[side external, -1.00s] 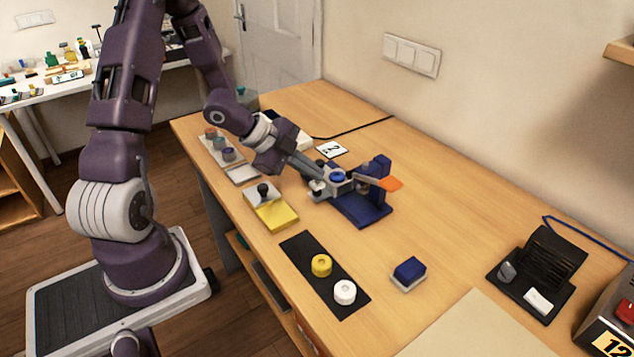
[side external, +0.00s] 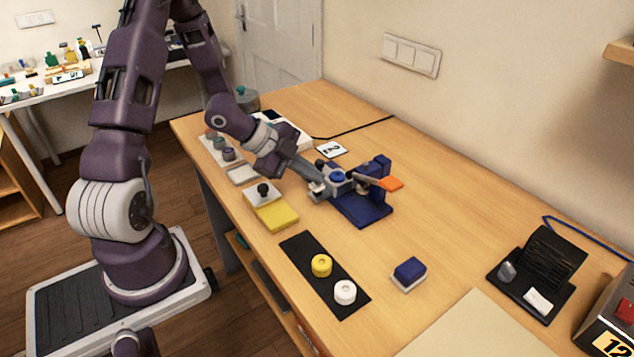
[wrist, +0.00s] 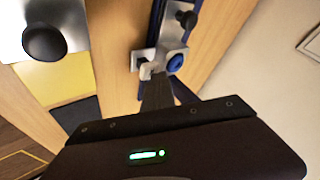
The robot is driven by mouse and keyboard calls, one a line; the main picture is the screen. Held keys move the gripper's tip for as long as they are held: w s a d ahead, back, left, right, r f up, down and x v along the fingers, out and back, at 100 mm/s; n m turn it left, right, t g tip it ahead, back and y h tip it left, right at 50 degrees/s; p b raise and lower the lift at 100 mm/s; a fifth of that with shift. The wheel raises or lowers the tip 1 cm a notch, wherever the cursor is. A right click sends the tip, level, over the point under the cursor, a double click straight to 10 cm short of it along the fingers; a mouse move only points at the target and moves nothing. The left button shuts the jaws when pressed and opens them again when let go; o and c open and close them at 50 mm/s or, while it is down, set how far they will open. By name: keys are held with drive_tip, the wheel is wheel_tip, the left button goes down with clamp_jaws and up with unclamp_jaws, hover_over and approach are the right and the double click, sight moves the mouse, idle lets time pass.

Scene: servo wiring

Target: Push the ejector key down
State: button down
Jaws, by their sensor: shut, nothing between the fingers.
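A dark blue fixture (side external: 363,209) stands on the bench, with a grey block, a round blue button (side external: 338,177), a black knob (side external: 320,163) and a lever with an orange end (side external: 390,184). A small whitish part (side external: 317,188) sits on its near side. I cannot tell for certain which part is the ejector key. My gripper (side external: 322,181) is shut and empty, its tip low against or just over the block's near end. In the wrist view the narrow fingers (wrist: 155,88) reach to the whitish part (wrist: 148,70), beside the blue button (wrist: 175,63). Contact is unclear.
A yellow pad with a grey plate and black knob (side external: 263,190) lies left of the fixture. A black mat (side external: 309,257) holds a yellow and a white round piece. A blue-and-white block (side external: 409,274) sits in front.

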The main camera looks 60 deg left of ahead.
sight(312, 185)
drive_tip(key=shift+f, duration=0.75)
idle(0.4)
drive_tip(key=shift+r, duration=1.6)
drive_tip(key=shift+r, duration=0.1)
drive_tip(key=shift+r, duration=2.45)
